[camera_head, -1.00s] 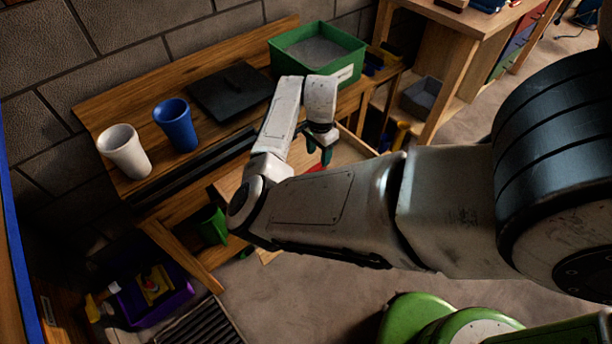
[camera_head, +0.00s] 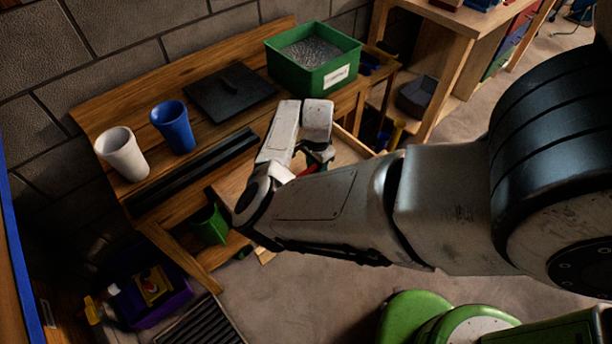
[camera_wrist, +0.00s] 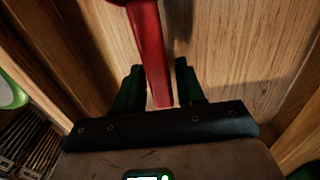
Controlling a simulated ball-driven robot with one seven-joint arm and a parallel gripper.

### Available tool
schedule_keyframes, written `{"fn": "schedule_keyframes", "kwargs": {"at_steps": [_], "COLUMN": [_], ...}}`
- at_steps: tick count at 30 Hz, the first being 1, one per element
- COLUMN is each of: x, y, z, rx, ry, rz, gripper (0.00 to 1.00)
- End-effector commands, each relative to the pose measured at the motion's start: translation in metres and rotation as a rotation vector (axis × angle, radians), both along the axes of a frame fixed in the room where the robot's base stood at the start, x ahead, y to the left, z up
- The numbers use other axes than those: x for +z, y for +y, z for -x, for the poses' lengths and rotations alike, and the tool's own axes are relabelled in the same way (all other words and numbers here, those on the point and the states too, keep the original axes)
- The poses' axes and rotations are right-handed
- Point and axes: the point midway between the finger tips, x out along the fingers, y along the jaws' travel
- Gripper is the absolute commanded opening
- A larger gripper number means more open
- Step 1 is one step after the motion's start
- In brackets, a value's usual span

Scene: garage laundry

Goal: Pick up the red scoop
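The red scoop's handle (camera_wrist: 151,52) runs down from the top edge of the wrist view, over a wooden surface. Its lower end lies between the two green-black fingers of my gripper (camera_wrist: 158,87). The fingers stand apart, with a gap on each side of the handle. The rest of the scoop is outside the wrist view. In the head view a small red part of the scoop (camera_head: 307,171) shows beside my gripper (camera_head: 320,160), and my arm hides most of it.
The scoop lies in a wooden drawer or tray (camera_wrist: 290,145) with raised sides. The bench above holds a green bin (camera_head: 337,75) of grey granules, a black lidded plate (camera_head: 230,92), a blue cup (camera_head: 174,127) and a white cup (camera_head: 122,153). A purple crate (camera_head: 160,301) is at lower left.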

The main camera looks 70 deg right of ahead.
Motion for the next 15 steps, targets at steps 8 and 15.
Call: {"fn": "schedule_keyframes", "kwargs": {"at_steps": [8, 15], "x": [0.0002, 0.0003], "y": [0.0000, 0.0000], "z": [0.0000, -0.0001], "rx": [0.000, 0.000], "ry": [0.000, 0.000], "rz": [0.000, 0.000], "gripper": [0.11, 0.00]}}
